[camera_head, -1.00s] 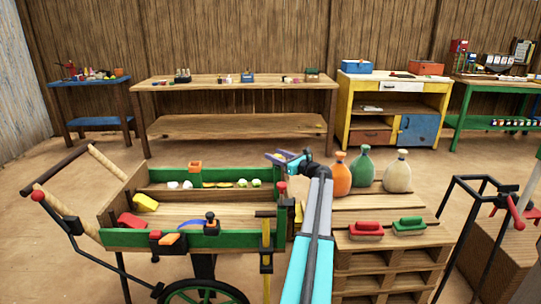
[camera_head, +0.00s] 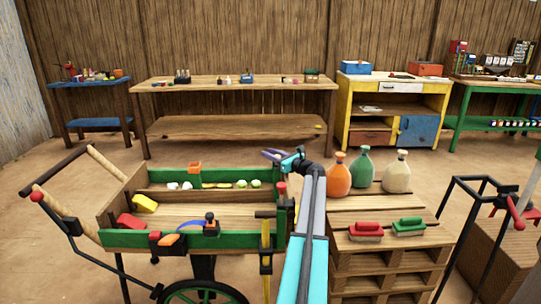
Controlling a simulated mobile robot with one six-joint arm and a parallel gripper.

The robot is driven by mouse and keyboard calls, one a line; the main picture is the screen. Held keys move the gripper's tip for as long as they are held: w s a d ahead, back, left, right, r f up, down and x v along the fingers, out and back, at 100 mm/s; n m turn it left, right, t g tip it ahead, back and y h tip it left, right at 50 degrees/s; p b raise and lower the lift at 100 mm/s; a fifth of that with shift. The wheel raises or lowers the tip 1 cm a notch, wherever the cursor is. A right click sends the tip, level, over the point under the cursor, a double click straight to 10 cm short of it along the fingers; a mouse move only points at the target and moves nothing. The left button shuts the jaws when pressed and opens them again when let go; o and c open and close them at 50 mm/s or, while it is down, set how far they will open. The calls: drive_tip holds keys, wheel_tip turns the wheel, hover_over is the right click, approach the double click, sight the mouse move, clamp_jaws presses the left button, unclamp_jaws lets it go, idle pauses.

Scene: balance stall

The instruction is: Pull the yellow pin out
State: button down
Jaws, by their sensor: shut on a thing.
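My gripper (camera_head: 272,155) is at the end of my raised arm, beyond the right end of the wooden cart (camera_head: 225,242). It points left, near the post with the red knob (camera_head: 281,187). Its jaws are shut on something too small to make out. I cannot pick out a yellow pin clearly. An upright yellow bar (camera_head: 266,234) with dark fittings is at the cart's front right corner, well below the gripper. My arm covers part of the space right of the cart.
A black frame with a red handle (camera_head: 517,216) is far right. Benches line the back wall.

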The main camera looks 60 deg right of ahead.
drive_tip(key=shift+r, duration=0.1)
drive_tip(key=shift+r+p, duration=1.5)
drive_tip(key=shift+r, duration=0.65)
drive_tip(key=c, duration=1.4)
unclamp_jaws()
drive_tip(key=shift+r, duration=0.1)
drive_tip(key=shift+s, duration=0.1)
drive_tip(key=s, duration=0.4)
drive_tip(key=s+a, duration=0.1)
drive_tip(key=s, duration=0.4)
drive_tip(key=s+a, duration=0.1)
drive_tip(key=s, duration=0.3)
drive_tip(key=shift+s+a, duration=0.1)
drive_tip(key=shift+s, duration=0.1)
drive_tip(key=shift+p, duration=0.3)
